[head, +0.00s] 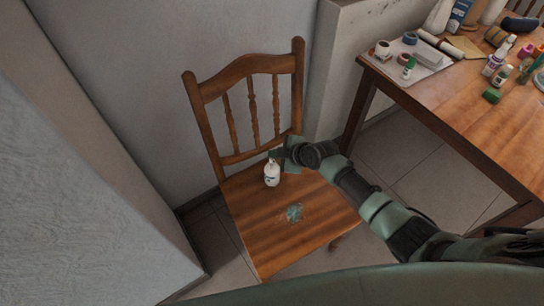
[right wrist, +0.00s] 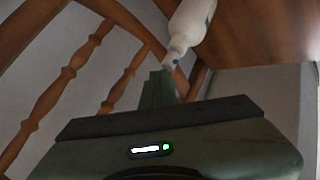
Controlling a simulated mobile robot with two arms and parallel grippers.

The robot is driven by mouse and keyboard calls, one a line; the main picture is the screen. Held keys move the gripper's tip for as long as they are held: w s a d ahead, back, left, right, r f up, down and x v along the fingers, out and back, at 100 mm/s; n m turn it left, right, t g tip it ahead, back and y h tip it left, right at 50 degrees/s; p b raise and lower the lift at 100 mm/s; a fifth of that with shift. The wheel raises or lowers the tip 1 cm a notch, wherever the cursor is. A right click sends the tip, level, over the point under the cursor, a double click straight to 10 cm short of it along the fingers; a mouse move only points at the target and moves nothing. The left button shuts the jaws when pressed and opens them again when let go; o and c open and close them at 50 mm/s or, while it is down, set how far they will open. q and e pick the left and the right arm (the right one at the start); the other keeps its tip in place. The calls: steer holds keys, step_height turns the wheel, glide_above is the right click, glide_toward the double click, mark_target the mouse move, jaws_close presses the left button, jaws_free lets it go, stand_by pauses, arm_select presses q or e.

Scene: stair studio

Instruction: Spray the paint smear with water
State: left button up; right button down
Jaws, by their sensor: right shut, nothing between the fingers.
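The paint smear (head: 294,212) is a small blue-green patch on the wooden seat of a chair (head: 262,236). A white bottle (head: 271,176) stands upright on the seat, behind and left of the smear. My right gripper (head: 275,155) is at the bottle's top, toward the chair back. In the right wrist view the shut fingers (right wrist: 159,86) are beside the bottle's (right wrist: 192,24) narrow top, with nothing between them. I cannot tell whether they touch it. My left gripper is not in view.
A wooden table (head: 449,110) at the right holds a tray (head: 428,66) with tape rolls and several small bottles. The chair's slatted back (head: 252,108) rises behind my right gripper. A pale wall (head: 85,190) is close on the left. The front of the seat is clear.

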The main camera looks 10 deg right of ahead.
steer(key=shift+r+p, duration=0.3)
steer(key=shift+r, duration=0.3)
step_height(320, 180, up, 6)
steer(key=p, duration=0.5)
stand_by(0.6)
